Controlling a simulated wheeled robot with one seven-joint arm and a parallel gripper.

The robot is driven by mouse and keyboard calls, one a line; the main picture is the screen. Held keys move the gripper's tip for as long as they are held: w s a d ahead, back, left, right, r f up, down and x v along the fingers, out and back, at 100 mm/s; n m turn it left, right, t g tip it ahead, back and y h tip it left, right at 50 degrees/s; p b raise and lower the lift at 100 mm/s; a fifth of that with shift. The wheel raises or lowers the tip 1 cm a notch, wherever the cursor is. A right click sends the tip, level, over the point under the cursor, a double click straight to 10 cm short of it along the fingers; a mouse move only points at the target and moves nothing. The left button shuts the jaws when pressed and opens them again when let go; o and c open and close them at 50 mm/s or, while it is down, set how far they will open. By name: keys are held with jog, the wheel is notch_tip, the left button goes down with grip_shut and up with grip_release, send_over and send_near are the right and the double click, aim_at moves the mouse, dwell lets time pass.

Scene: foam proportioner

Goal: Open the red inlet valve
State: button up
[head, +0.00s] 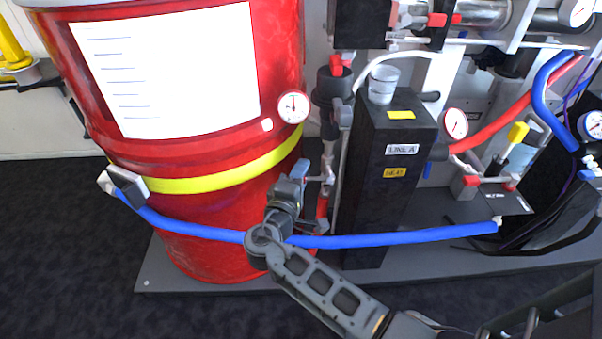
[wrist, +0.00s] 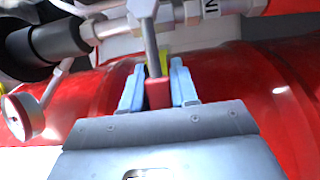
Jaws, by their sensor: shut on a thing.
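The red inlet valve handle (wrist: 158,93) shows in the wrist view as a red grip on a grey metal lever. It lies between the two blue-grey fingers of my gripper (wrist: 157,88), which is shut on it. The lever runs up to a metal valve body at the top of that view. In the head view my gripper (head: 301,172) is beside the vertical pipe, between the red drum (head: 215,210) and the black box. The handle is mostly hidden there by my gripper.
A blue hose (head: 400,238) crosses in front of the drum and black box (head: 385,200), passing by my wrist. A pressure gauge (head: 293,107) sits on the drum's right side. Pipes and another gauge (head: 454,123) crowd the right. Dark floor (head: 60,250) is clear at left.

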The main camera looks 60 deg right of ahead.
grip_shut()
jog(key=shift+r, duration=0.1)
jog(key=s+d+r+m+t+y+p, duration=0.3)
jog(key=s+d+r+m+y, duration=0.1)
jog(key=m, duration=0.9)
jog(key=shift+s+r+m+y+p, duration=0.35)
jog(key=shift+s+r+y, duration=0.3)
jog(key=shift+r+y, duration=0.65)
jog(key=shift+f, duration=0.2)
jog(key=o, duration=0.7)
grip_release()
jog(key=shift+o, duration=0.2)
jog(key=shift+r, duration=0.1)
